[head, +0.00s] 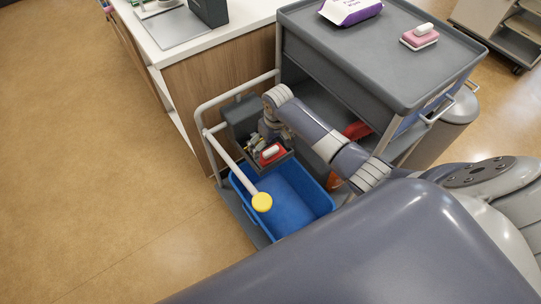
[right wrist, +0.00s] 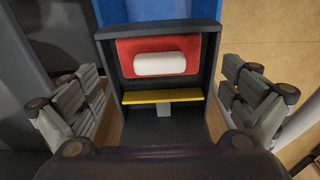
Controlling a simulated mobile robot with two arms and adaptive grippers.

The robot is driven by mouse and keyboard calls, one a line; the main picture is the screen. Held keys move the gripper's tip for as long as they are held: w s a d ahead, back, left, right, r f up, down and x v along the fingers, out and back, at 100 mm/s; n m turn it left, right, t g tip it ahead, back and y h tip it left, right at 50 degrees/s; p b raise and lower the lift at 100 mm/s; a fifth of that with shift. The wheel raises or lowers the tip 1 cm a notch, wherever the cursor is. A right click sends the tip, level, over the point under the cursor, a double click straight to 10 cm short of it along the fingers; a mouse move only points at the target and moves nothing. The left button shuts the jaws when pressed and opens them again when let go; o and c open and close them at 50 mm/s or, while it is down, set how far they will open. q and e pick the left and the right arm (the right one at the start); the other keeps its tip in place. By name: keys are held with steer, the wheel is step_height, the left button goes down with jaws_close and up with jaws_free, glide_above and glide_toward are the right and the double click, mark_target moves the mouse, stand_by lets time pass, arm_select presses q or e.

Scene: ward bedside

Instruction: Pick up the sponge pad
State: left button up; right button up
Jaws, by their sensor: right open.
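A red pad with a white grip (right wrist: 160,48) lies in a small dark open-topped tray (right wrist: 210,95) in the right wrist view. In the head view the red pad (head: 270,153) is partly covered by my arm and gripper. A similar pink pad with a white grip (head: 419,39) lies on the grey cart top. I cannot tell which one is the sponge pad. My right gripper (right wrist: 160,103) is open and empty, its fingers on either side of the tray, apart from the red pad. My left gripper is not in view.
A blue bin (head: 290,205) sits below the tray. The grey cart (head: 400,75) carries a purple-and-white pack (head: 350,10). A wooden counter (head: 225,85) stands behind. The floor at left is clear.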

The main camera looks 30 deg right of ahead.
mark_target(271, 150)
step_height(271, 150, down, 4)
steer(key=shift+w+f+b, duration=0.1)
steer(key=shift+w+b, duration=0.05)
steer(key=shift+b, duration=0.2)
steer(key=c, duration=0.9)
step_height(271, 150, up, 10)
steer(key=shift+r+p, duration=0.1)
steer(key=shift+p, duration=0.75)
